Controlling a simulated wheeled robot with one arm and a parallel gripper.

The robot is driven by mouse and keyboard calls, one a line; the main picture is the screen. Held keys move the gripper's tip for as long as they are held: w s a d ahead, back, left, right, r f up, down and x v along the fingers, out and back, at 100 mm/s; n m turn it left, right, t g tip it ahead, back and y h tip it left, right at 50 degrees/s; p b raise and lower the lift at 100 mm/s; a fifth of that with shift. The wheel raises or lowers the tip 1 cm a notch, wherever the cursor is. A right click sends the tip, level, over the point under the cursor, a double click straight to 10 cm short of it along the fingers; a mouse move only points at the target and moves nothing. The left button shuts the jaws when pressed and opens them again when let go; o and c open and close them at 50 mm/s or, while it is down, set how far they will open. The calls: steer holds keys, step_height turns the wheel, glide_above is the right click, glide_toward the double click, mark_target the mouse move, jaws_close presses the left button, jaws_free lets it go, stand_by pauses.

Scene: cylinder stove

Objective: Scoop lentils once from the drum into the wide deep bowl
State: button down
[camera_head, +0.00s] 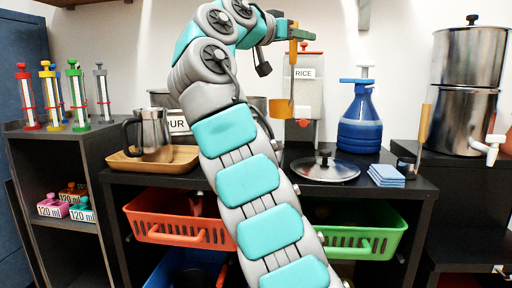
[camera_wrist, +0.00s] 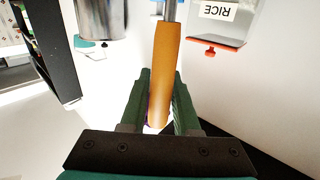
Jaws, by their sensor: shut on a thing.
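My gripper (camera_head: 293,31) is raised high above the counter, right of centre in the head view. It is shut on the handle of an orange scoop (camera_head: 292,62), whose cup (camera_head: 281,108) hangs down in front of the rice dispenser. In the wrist view the green fingers (camera_wrist: 160,100) close around the scoop's wooden handle (camera_wrist: 165,65). The cup's contents cannot be seen. I cannot make out a lentil drum or the wide deep bowl; my arm hides part of the middle of the counter.
A rice dispenser (camera_head: 304,85) and a blue pump jug (camera_head: 361,118) stand at the back. A lid (camera_head: 325,170) and blue cloths (camera_head: 386,175) lie in front. A steel pitcher (camera_head: 153,135) stands on a wooden tray (camera_head: 118,163). A tall steel urn (camera_head: 466,90) stands right.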

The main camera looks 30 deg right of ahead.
stand_by(0.3)
step_height(320, 180, up, 3)
steer(key=p, duration=0.2)
steer(key=shift+p, duration=0.4)
steer(key=shift+a, duration=0.1)
